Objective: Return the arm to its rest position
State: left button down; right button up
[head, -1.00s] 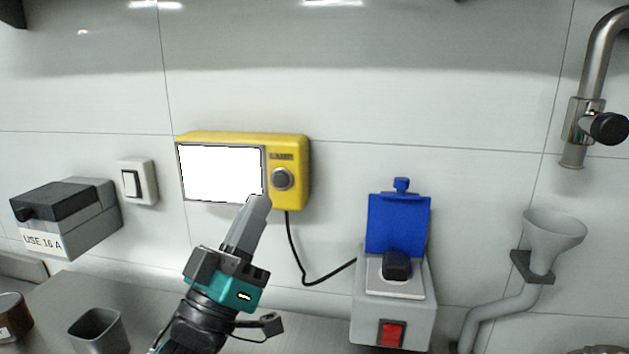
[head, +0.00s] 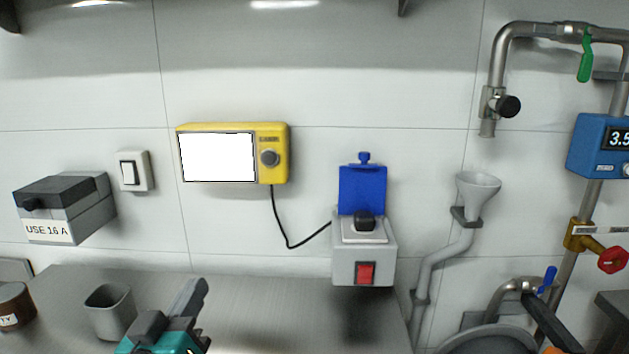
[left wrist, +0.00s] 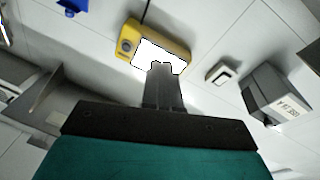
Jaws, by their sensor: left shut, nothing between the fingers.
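My left gripper (head: 194,296) is at the bottom of the head view, left of centre, above the steel counter (head: 260,310). Its fingers are shut and empty, pointing up and to the right. It is below and apart from the yellow lamp box (head: 273,135) with a bright white panel and a round grey knob. In the left wrist view the shut fingers (left wrist: 162,68) overlap the yellow box (left wrist: 180,50) in the picture. My right gripper is not clearly seen.
A grey socket box (head: 345,269) with a raised blue lid and red switch is on the wall. A grey cup (head: 112,318) and a brown jar (head: 14,308) stand left of the gripper. Pipes and a funnel (head: 478,188) are at right. A box labelled "USE 16 A" (head: 65,212) hangs left.

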pick_arm(q)
jog(key=s+a+f+m+g+y, duration=0.2)
jog(key=s+f+g, duration=0.75)
jog(key=f, duration=0.55)
jog(key=s+a+f+m+g, duration=0.1)
jog(key=s+f+g, duration=0.2)
jog(key=s, duration=0.4)
jog(key=s+a+f+m+g, duration=0.1)
jog(key=s+f+g, duration=0.2)
jog(key=s, duration=0.4)
jog(key=w+d+f+t+h, duration=0.1)
jog(key=w+d+f+t, duration=0.2)
jog(key=w+f+t, duration=0.4)
jog(key=shift+w+d+f+m, duration=0.25)
jog(key=shift+w+f+m, duration=0.05)
jog(key=shift+f, duration=0.95)
